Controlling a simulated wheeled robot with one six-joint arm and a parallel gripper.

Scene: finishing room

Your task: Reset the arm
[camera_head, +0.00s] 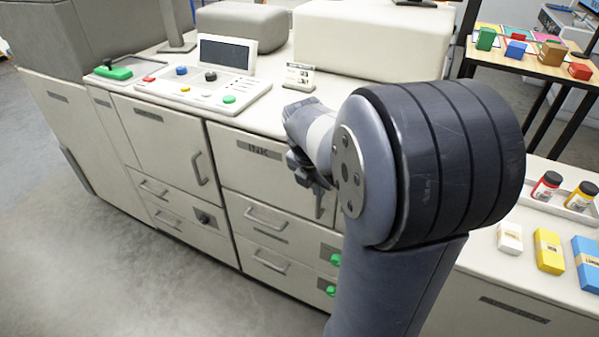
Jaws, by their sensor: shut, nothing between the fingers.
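My arm rises from the bottom of the head view, and its large dark grey joint fills the right of centre. Past this joint, the small far end of my arm with my gripper (308,168) shows in front of the cabinet door marked INK (260,165). My gripper is partly hidden by my own arm, and its fingertips are hard to make out. It is shut, with nothing seen in it.
A long pale machine has a control panel (205,88) with coloured buttons and a small sign (299,77). At the right are bottles in a tray (568,205), with white, yellow (549,251) and blue boxes. A rear table (530,63) holds coloured blocks. Floor (90,240) at left is clear.

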